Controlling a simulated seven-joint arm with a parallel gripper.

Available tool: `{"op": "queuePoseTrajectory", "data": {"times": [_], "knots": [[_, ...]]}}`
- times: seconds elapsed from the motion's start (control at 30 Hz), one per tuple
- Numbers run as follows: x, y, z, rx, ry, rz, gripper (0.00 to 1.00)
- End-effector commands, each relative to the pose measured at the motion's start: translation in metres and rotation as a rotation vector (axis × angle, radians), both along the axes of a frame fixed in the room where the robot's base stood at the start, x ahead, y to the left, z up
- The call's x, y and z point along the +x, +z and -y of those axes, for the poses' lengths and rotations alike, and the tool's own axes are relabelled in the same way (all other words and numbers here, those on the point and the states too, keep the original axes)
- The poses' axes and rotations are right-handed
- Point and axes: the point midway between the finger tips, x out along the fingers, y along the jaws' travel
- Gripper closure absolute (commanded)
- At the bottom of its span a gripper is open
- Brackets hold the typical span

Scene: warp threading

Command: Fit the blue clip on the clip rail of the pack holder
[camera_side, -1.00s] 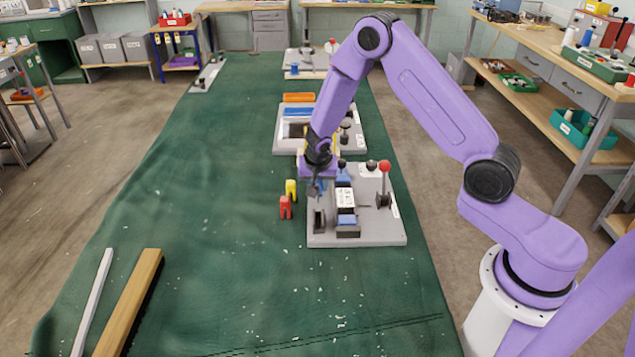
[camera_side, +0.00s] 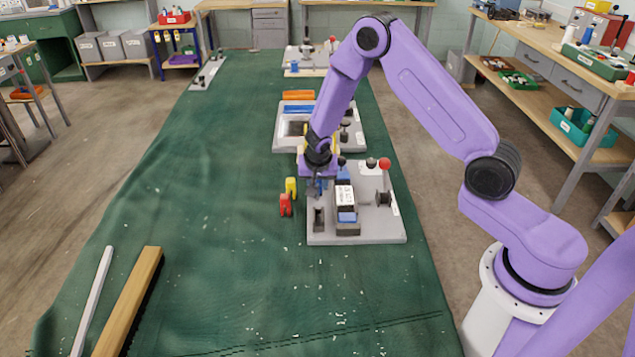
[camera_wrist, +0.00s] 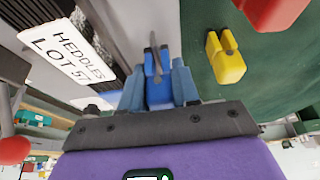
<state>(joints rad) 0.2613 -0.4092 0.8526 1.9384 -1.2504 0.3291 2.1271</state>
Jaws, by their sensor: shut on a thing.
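My gripper (camera_wrist: 158,88) is shut on the blue clip (camera_wrist: 157,76), which sits between its blue-grey fingers in the wrist view. In the side view my gripper (camera_side: 319,186) points down at the left edge of the pack holder (camera_side: 377,226), a grey base plate. The holder bears a pack with a white label (camera_side: 345,197), which reads HEDDLES LOT 57 in the wrist view (camera_wrist: 62,47). A thin grey piece stands at the clip's far end. I cannot tell whether the clip touches the rail; the fingers hide much of it.
A yellow clip (camera_side: 291,187) and a red clip (camera_side: 285,205) stand on the green cloth left of the holder. A lever with a red knob (camera_side: 384,164) rises at the holder's right. Another grey fixture (camera_side: 358,143) stands behind.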

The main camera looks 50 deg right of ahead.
Motion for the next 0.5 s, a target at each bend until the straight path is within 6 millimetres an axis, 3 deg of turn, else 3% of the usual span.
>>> {"op": "queuePoseTrajectory", "data": {"times": [0.5], "knots": [[0.0001, -0.006, -0.0001, 0.0, 0.001, 0.0, 0.98]]}}
